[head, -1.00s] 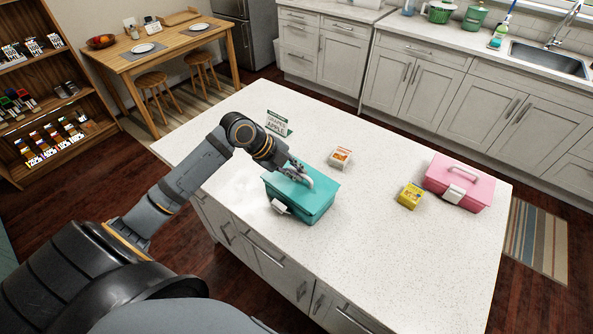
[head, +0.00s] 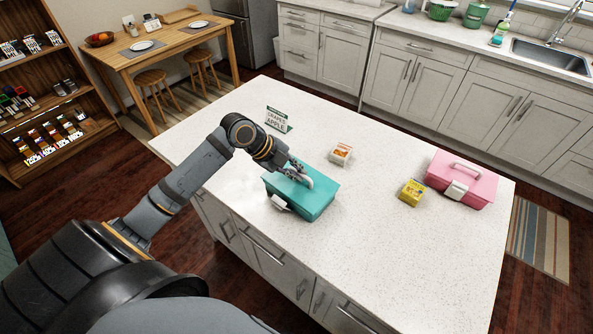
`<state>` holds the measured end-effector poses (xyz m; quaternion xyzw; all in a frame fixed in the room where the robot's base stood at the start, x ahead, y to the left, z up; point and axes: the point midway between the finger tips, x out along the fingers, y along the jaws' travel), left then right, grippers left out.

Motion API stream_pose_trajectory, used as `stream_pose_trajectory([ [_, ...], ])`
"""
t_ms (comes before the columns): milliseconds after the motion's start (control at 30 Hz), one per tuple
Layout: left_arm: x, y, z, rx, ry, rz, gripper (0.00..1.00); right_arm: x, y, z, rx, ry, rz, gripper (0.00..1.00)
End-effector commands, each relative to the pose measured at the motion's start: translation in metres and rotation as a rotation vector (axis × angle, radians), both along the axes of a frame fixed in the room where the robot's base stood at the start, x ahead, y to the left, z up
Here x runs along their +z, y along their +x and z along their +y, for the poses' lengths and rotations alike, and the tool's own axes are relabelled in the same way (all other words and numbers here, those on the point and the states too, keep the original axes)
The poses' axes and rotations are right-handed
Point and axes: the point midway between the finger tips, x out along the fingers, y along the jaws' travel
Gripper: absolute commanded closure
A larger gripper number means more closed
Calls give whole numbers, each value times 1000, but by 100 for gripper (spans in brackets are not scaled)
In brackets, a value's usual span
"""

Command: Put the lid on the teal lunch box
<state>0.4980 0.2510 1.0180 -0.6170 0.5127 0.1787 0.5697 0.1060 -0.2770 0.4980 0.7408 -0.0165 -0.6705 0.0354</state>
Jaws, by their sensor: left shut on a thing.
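The teal lunch box (head: 313,208) stands on the white island counter, with a pale latch (head: 279,202) at its front left. Its teal lid (head: 318,194) lies over the top of the box and looks roughly lined up with it; I cannot tell whether it is fully seated. My left gripper (head: 302,179) is over the middle of the lid, shut on it at the handle, which the fingers mostly hide. My right gripper is not in view.
A pink lunch box (head: 462,178) stands closed at the right of the counter (head: 400,250). A yellow carton (head: 411,193) and a small white and orange box (head: 341,154) stand between the two lunch boxes. The counter's front right is clear.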

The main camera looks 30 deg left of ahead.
Motion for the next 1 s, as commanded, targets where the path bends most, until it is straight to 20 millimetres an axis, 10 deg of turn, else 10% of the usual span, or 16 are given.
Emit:
stream_pose_trajectory([
  [133,-5,0,0,0,0,0,100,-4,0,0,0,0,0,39],
  [367,-4,0,0,0,0,0,64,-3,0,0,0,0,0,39],
  [700,2,1,1,1,2,-2,64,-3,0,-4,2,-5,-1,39],
  [1000,63,1,1,0,4,-6,64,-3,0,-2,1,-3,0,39],
])
